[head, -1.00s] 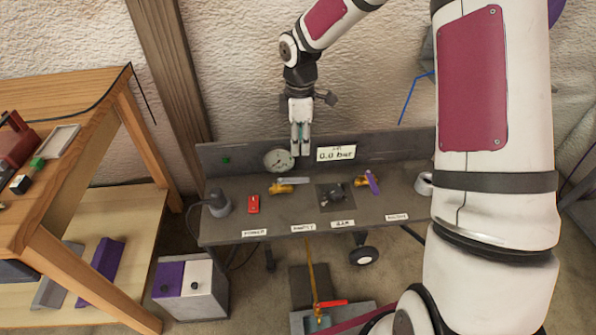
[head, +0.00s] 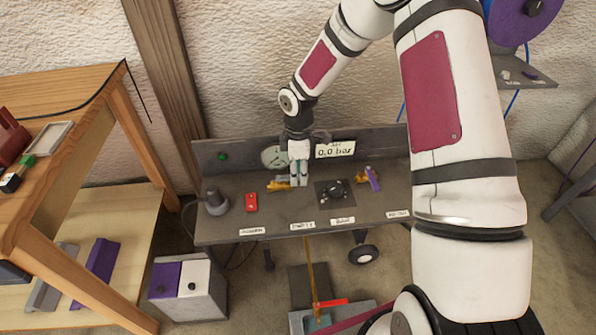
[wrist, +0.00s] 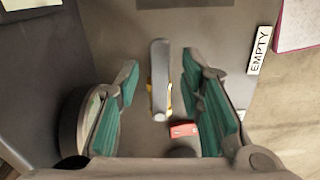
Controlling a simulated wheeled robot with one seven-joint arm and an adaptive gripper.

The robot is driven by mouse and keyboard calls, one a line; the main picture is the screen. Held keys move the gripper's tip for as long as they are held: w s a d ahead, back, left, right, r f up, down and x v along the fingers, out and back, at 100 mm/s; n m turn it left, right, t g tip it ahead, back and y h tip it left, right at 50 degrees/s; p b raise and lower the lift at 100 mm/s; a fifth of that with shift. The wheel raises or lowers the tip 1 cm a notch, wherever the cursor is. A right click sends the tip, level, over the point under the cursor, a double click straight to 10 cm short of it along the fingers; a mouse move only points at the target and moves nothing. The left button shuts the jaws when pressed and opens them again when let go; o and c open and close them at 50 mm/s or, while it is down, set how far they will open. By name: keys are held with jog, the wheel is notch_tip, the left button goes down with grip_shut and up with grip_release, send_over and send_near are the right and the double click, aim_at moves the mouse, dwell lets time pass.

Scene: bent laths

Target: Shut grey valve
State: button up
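The grey valve has a grey lever handle (wrist: 160,78) on a brass body (wrist: 151,100). In the head view its brass body (head: 279,187) shows on the bench, just left of my gripper, which hides much of the handle. My gripper (head: 299,183) points down over the bench at this valve. In the wrist view my gripper (wrist: 161,66) is open, with one teal-padded finger on each side of the handle and a gap on both sides. I cannot tell how far down the fingertips reach beside it.
A gauge (head: 274,157) stands behind the valve, beside a sign (head: 335,150) reading 0.0 bar. A purple-handled valve (head: 373,179) and a dark knob plate (head: 335,193) lie to the right. A red object (head: 251,202) lies to the left. A label (wrist: 260,50) reads EMPTY.

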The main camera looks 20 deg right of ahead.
jog(key=shift+c, duration=0.6)
grip_shut()
jog(key=shift+s, duration=0.1)
jog(key=m, duration=0.1)
jog(key=s+m, duration=0.1)
jog(key=m, duration=0.1)
jog(key=a+m, duration=0.1)
jog(key=shift+s+r+m, duration=0.1)
jog(key=shift+s+m, duration=0.2)
jog(key=shift+s, duration=0.1)
jog(key=m, duration=0.1)
jog(key=s+a+m, duration=0.1)
jog(key=m, duration=0.1)
jog(key=shift+s+a+m, duration=0.1)
jog(key=shift+a+m, duration=0.1)
jog(key=shift+m, duration=0.1)
jog(key=a+m, duration=0.1)
jog(key=m, duration=0.1)
jog(key=a+m, duration=0.1)
jog(key=m, duration=0.1)
jog(key=shift+s+m, duration=0.3)
jog(key=shift+s, duration=0.1)
jog(key=shift+a+m, duration=0.5)
jog(key=shift+m, duration=0.6)
jog(key=shift+a+m, duration=0.5)
jog(key=shift+m, duration=0.6)
